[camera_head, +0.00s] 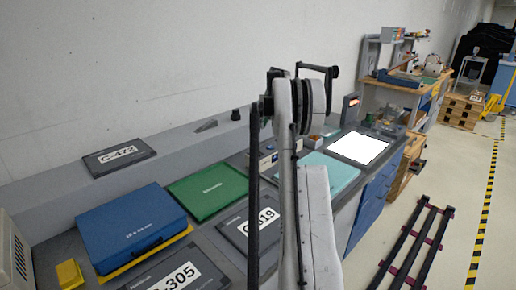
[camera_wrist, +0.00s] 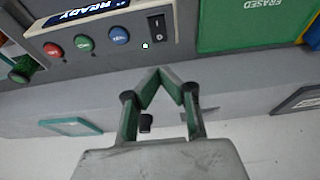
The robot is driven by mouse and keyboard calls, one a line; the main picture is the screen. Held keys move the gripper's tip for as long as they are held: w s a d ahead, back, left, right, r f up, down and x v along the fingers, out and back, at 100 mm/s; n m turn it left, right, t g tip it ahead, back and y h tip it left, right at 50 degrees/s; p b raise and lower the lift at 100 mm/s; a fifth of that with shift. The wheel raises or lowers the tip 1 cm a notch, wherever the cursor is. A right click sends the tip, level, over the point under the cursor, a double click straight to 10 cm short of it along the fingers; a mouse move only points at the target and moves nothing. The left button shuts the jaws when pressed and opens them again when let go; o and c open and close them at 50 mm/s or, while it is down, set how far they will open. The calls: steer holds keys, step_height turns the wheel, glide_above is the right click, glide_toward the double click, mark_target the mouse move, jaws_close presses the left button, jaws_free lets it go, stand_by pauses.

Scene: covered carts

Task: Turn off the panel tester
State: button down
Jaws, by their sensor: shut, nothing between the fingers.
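The panel tester (camera_wrist: 100,58) is a grey box at the top left of the wrist view. It has a display reading READY (camera_wrist: 85,12), seen upside down, and a row of three round coloured buttons (camera_wrist: 83,43). A black rocker switch (camera_wrist: 157,28) with white marks sits at the right end of its panel. My gripper (camera_wrist: 160,73) is shut and empty, its fingertips just below the switch in the picture, with a gap between. In the head view the tester (camera_head: 262,158) is partly hidden behind my arm, and my fingertips cannot be made out.
A green case (camera_wrist: 250,24) lies right of the tester in the wrist view; it also shows in the head view (camera_head: 205,190). A blue case (camera_head: 132,222) and dark labelled panels (camera_head: 118,156) lie on the bench. A lit white panel (camera_head: 358,147) is farther right.

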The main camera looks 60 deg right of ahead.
mark_target(256, 151)
steer(key=x, duration=1.2)
steer(key=shift+s+a+f, duration=0.1)
steer(key=shift+s+f, duration=0.05)
steer(key=shift+f, duration=0.9)
